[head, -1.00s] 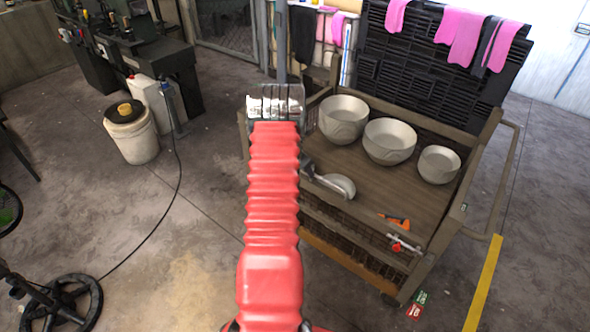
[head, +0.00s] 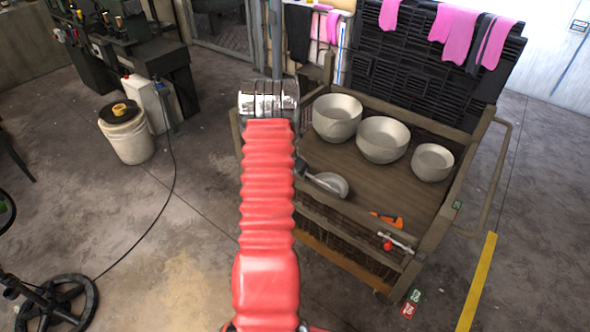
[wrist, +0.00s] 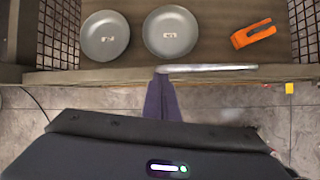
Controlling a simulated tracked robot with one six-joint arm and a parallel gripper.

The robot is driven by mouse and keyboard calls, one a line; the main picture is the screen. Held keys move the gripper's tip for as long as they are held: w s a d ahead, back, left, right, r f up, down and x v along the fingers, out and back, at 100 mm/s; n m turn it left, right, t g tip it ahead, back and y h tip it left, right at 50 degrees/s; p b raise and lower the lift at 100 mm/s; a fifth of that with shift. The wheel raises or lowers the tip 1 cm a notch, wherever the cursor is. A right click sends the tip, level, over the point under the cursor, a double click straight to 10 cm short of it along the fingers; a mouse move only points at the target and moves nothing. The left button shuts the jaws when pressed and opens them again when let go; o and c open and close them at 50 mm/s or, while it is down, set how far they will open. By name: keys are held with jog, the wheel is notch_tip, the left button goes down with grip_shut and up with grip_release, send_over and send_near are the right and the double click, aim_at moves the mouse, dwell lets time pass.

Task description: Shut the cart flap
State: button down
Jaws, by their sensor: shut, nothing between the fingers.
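The brown cart (head: 440,212) stands right of centre in the head view, with wooden rails and dark mesh sides. A front rail with mesh below it runs along its near side; I cannot tell for sure which panel is the flap or how far open it stands. A silver bar (wrist: 208,68) lies along the front edge in the wrist view. My gripper (wrist: 162,80) is shut and empty, its dark fingertips at that edge, by the bar's left end; whether they touch is unclear. In the head view, my red arm hides part of the cart's left side.
Three pale bowls (head: 382,139) and an orange tool (head: 386,220) sit in the cart. A black slatted panel (head: 430,60) with pink cloths rises behind. A white bucket (head: 125,138) stands left. A wheel-shaped base (head: 58,302) is at lower left. Floor between is mostly clear.

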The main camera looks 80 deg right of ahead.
notch_tip(320, 180, up, 9)
jog(key=d, duration=0.2)
jog(key=shift+w+d, duration=0.25)
jog(key=shift+w, duration=0.2)
dwell(0.8)
